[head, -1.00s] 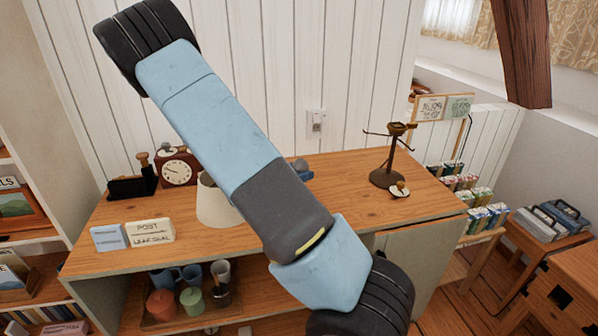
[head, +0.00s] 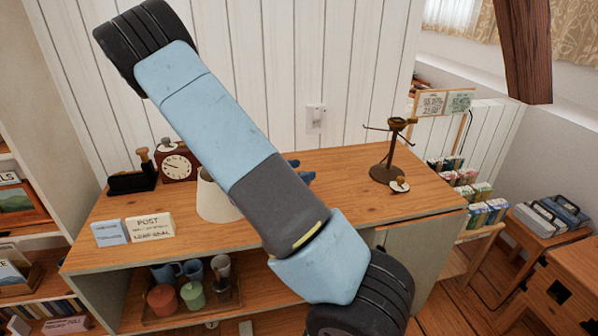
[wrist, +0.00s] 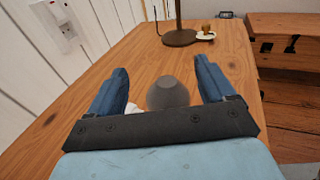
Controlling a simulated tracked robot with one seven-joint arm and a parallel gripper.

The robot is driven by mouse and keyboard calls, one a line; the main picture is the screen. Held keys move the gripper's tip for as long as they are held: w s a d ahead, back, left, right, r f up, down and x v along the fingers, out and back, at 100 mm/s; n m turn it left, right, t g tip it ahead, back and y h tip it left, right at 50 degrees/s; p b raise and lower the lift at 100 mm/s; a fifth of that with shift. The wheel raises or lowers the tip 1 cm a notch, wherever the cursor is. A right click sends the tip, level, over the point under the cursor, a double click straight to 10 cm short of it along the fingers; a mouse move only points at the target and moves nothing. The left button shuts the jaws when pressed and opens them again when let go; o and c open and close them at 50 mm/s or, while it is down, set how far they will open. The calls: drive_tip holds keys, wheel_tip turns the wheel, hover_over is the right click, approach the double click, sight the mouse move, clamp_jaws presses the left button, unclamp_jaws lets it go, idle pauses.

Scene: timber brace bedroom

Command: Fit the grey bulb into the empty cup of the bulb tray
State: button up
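The grey bulb (wrist: 168,93) shows in the wrist view as a smooth grey dome between my fingers, low over the wooden top. My gripper (wrist: 165,82) is open, with a blue finger on each side and a gap between each finger and the bulb. The bulb's lower part is hidden behind the gripper's dark bar. In the head view my gripper (head: 300,171) shows only as blue fingertips beyond my arm, and the bulb is hidden. I cannot make out the bulb tray or its empty cup; a white edge (wrist: 133,108) shows beside the left finger.
On the wooden counter (head: 340,190) stand a brown metal stand (head: 386,172), a small white dish with a brown knob (head: 399,185), a cream shade (head: 214,200), a clock (head: 178,165) and signs (head: 150,228). A white plank wall (head: 270,60) runs behind. The counter's right part is mostly clear.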

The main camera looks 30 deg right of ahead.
drive_tip(key=shift+o, duration=0.6)
drive_tip(key=s+a+r, duration=0.1)
drive_tip(key=a, duration=1.2)
drive_tip(key=shift+a, duration=0.4)
drive_tip(key=shift+s+d+r, duration=0.1)
drive_tip(key=shift+r, duration=0.05)
drive_tip(key=s+a+r+m+t+y, duration=0.1)
drive_tip(key=s+r+m+t+y, duration=0.1)
drive_tip(key=s+r+m+y, duration=0.6)
drive_tip(key=s+a+r+m+t+y, duration=0.2)
drive_tip(key=s+r+m+y, duration=0.6)
drive_tip(key=s+r, duration=0.8)
drive_tip(key=r+m, duration=0.1)
drive_tip(key=m, duration=0.2)
drive_tip(key=shift+s+a+y, duration=0.15)
drive_tip(key=shift+y, duration=0.25)
